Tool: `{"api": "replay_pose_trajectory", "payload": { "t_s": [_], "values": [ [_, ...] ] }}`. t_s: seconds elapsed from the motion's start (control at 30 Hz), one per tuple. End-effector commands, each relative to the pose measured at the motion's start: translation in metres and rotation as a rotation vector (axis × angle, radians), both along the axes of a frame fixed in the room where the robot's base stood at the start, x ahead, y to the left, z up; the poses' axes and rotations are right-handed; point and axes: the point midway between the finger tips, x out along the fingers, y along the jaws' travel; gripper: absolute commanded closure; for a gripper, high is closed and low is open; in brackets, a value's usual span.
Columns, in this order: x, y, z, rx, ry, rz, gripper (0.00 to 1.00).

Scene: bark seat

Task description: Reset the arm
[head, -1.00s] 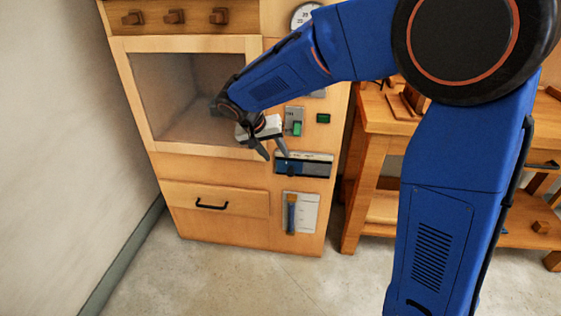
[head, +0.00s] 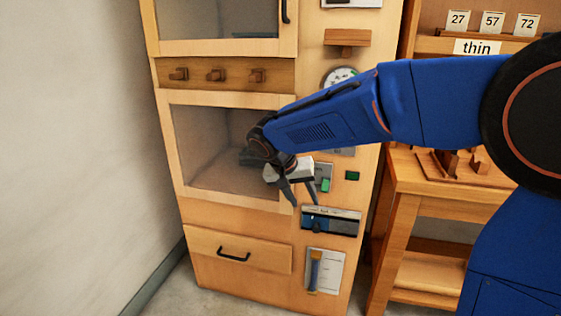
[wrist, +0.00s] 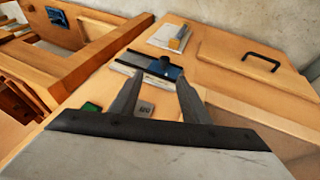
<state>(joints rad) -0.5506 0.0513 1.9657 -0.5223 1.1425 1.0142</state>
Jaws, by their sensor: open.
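My blue arm reaches in from the right in the head view. My gripper (head: 304,199) is open and empty, its two fingers apart and pointing down in front of the wooden cabinet (head: 235,213). Just below the fingertips is a dark blue slotted panel (head: 331,221) with a silver edge. In the wrist view the open fingers (wrist: 156,88) point toward that panel (wrist: 150,68). I cannot tell whether a fingertip touches it.
A green switch (head: 325,185) and a small green button (head: 353,175) sit above the panel. A card with a brush-like tool (head: 315,272) hangs below it. A drawer (head: 215,250) is closed at lower left. A wooden bench (head: 405,215) stands right.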

Motion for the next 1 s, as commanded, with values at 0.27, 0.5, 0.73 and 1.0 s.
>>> {"api": "replay_pose_trajectory", "payload": {
  "t_s": [0.27, 0.5, 0.73, 1.0],
  "values": [
    [-0.058, -0.070, 0.021, 0.080, 0.038, 0.040, 0.57],
    [-0.115, -0.118, 0.028, 0.147, 0.049, 0.091, 0.57],
    [-0.171, -0.151, 0.026, 0.205, 0.035, 0.145, 0.57],
    [-0.234, -0.176, 0.014, 0.258, -0.007, 0.211, 0.57]
  ]
}}
